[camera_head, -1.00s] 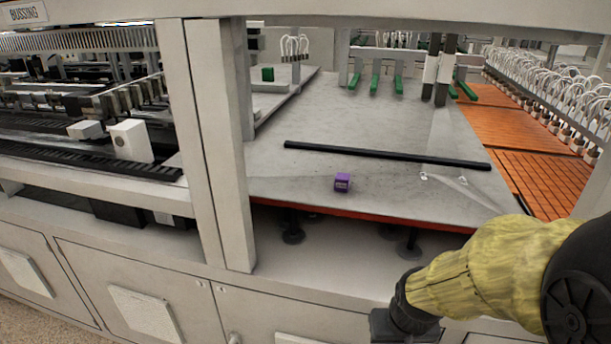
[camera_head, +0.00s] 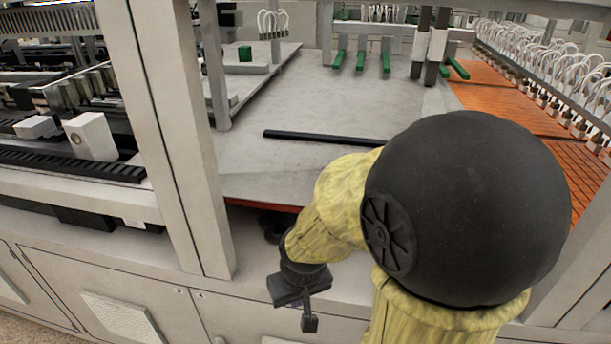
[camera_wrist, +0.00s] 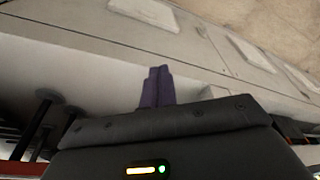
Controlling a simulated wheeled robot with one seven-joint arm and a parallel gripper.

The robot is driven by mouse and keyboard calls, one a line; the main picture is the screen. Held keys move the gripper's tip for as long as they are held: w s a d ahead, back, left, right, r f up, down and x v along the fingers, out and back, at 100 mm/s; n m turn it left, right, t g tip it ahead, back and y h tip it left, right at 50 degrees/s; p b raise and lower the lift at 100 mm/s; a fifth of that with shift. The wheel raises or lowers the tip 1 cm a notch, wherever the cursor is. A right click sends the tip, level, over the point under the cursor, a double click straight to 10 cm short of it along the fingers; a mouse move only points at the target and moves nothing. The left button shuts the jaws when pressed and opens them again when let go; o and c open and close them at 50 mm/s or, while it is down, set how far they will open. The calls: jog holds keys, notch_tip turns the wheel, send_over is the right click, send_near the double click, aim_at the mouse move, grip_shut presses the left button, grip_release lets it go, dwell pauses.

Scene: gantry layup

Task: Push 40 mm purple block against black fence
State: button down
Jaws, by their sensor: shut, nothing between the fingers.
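The black fence (camera_head: 310,136) is a long thin bar lying across the grey table top; its right part is hidden behind my arm. The purple block does not show now in the head view; my yellow arm covers the front part of the table where it stood. My gripper (camera_head: 309,322) hangs below the table's front edge, in front of the cabinet, away from the fence. In the wrist view my gripper's purplish fingers (camera_wrist: 157,86) are together and empty, with the cabinet front behind them.
Green bars (camera_head: 362,58) lie at the back, and orange slatted panels (camera_head: 500,105) lie at the right.

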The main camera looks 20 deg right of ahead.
jog(key=shift+d, duration=0.1)
jog(key=w+d+r+m+g+p, duration=0.1)
jog(key=w+d+r+m+p, duration=0.1)
jog(key=r, duration=0.5)
jog(key=w+d+r+m+p, duration=0.2)
jog(key=w+d+r+p, duration=0.2)
jog(key=w+d+r, duration=0.3)
jog(key=w+d+r+m+g+p, duration=0.1)
jog(key=w+d+r+m+p, duration=0.1)
jog(key=w+d+r+p, duration=0.2)
jog(key=w+r, duration=0.3)
jog(key=shift+d+r+m+g, duration=0.15)
jog(key=shift+r+m+g, duration=0.15)
jog(key=shift+m, duration=0.1)
jog(key=shift+f, duration=0.1)
